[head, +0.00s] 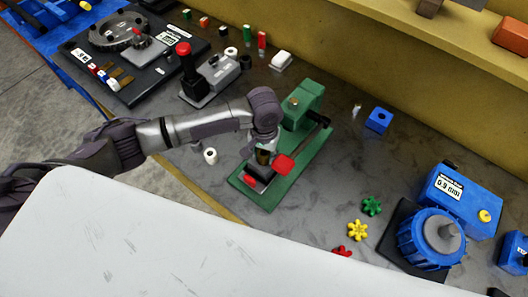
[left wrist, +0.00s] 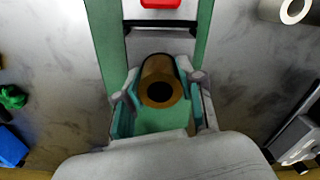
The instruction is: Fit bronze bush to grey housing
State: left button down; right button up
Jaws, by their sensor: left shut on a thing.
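The bronze bush (left wrist: 160,80) is a brown cylinder with a dark bore, held between the two fingers of my left gripper (left wrist: 160,97) in the left wrist view. In the head view my left gripper (head: 262,153) is over the front of the green press (head: 302,103), and a little of the bush shows below it. A grey block (head: 260,172), which looks like the grey housing, sits on the press's green base, partly hidden by the gripper. I cannot tell whether the bush touches it. My right gripper is not in view.
A red-ended lever (head: 284,165) hangs close to my left gripper. A blue block (head: 378,119), a green knob (head: 371,205) and a yellow knob (head: 357,230) lie to the right. Bare bench separates them.

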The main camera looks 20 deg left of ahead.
aim_at(264, 153)
pick_arm(q)
jog(key=shift+f, duration=0.25)
jog(key=c, duration=0.6)
grip_release()
jog(key=shift+c, duration=0.2)
jog(key=shift+r, duration=0.1)
notch_tip(264, 153, up, 12)
jog(key=shift+s, duration=0.1)
